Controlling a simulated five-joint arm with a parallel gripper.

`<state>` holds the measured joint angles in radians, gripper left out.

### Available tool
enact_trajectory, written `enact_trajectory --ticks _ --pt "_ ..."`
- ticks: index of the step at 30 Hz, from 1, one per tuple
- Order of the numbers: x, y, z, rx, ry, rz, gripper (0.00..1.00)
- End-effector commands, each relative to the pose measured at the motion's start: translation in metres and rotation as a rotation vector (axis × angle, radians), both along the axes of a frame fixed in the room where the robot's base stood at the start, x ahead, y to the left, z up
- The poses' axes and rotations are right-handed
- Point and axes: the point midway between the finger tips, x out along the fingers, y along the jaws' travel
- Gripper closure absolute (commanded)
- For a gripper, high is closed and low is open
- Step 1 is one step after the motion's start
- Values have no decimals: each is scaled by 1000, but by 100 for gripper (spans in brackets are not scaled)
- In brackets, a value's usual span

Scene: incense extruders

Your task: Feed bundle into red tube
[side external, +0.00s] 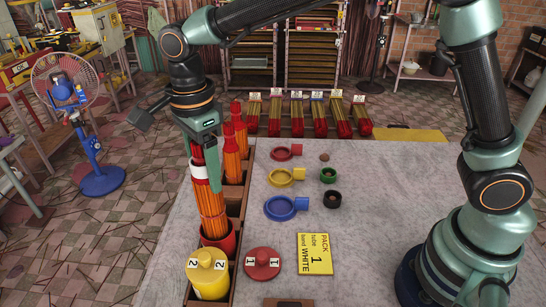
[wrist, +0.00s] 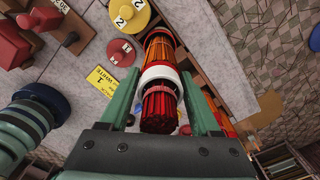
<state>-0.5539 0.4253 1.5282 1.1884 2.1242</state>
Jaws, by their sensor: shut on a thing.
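My gripper (side external: 203,160) is shut on an upright bundle of orange sticks (side external: 209,210) with dark red tips and a white band. In the wrist view, my gripper's fingers (wrist: 159,82) stand on both sides of the bundle (wrist: 160,100), near its white band. The red tube (side external: 219,240) stands in the wooden rack below. The bundle's lower end meets the tube's mouth and seems to be inside its rim; how deep is hidden. A red lid (side external: 263,264) marked 1 lies on the table to the right of the tube.
A yellow tube with a lid marked 2 (side external: 208,274) stands in front of the red tube. More orange bundles (side external: 233,160) stand behind in the rack (side external: 247,180).

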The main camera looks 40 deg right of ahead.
Motion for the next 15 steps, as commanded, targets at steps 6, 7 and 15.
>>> enact_trajectory --ticks 6,7,15 --pt "0 0 -9 0 1 0 100" --pt "0 0 -11 0 0 0 100" --pt "0 0 -23 0 0 0 100"
